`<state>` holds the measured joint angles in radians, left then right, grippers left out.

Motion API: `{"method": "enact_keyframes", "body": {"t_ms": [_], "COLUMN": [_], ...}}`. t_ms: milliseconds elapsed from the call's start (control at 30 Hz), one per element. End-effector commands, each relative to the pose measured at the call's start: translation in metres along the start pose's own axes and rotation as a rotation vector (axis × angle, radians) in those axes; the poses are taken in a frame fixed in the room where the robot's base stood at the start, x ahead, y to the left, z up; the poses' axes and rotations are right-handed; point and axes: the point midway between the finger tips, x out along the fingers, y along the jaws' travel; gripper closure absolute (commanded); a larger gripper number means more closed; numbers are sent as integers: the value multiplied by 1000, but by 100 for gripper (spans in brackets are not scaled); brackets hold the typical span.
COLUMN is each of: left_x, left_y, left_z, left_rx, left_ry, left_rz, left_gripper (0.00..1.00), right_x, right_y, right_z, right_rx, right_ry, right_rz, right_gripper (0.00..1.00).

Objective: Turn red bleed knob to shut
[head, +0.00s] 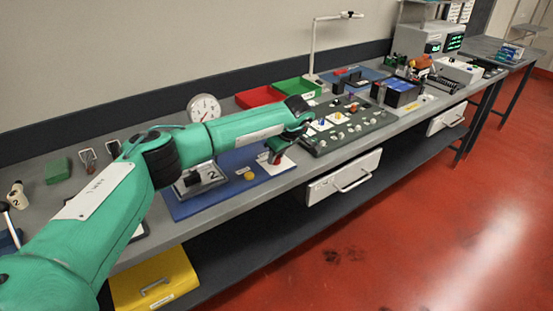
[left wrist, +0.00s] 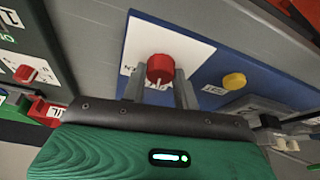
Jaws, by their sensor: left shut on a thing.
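The red bleed knob (left wrist: 160,68) sits on a white label plate (left wrist: 140,42) on the blue board (left wrist: 210,62), in the left wrist view. My left gripper (left wrist: 168,82) is shut on the red knob, with a grey finger at each side of it. Part of the plate's lettering is hidden behind the fingers. In the head view my left gripper (head: 276,157) is over the right part of the blue board, and the knob is mostly hidden there. My right gripper is not in view.
A yellow knob (left wrist: 234,81) is on the same blue board. A dial gauge (head: 204,108) stands behind my left arm. Red (head: 260,97) and green (head: 297,89) trays lie at the back. A dark panel with several knobs (head: 350,130) is to the right.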

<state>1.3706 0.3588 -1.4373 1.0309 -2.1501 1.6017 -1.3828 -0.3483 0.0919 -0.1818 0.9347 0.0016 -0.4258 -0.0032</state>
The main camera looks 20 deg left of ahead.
Motion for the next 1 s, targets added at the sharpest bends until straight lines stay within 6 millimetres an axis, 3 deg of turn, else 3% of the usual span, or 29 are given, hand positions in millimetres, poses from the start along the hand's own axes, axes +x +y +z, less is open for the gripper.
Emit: {"method": "enact_keyframes", "body": {"t_ms": [167, 500, 1000], "left_x": [1, 1, 1], "left_y": [2, 3, 4], "left_z": [1, 0, 0], "left_rx": [-153, -406, -564], "left_ry": [1, -1, -1], "left_rz": [-63, -168, -234], "left_gripper": [93, 93, 93], "right_x": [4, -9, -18], "right_y": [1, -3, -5], "right_z": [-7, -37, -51], "right_rx": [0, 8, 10], "right_ry": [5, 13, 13], "right_rz": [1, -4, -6], "right_gripper": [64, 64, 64]}}
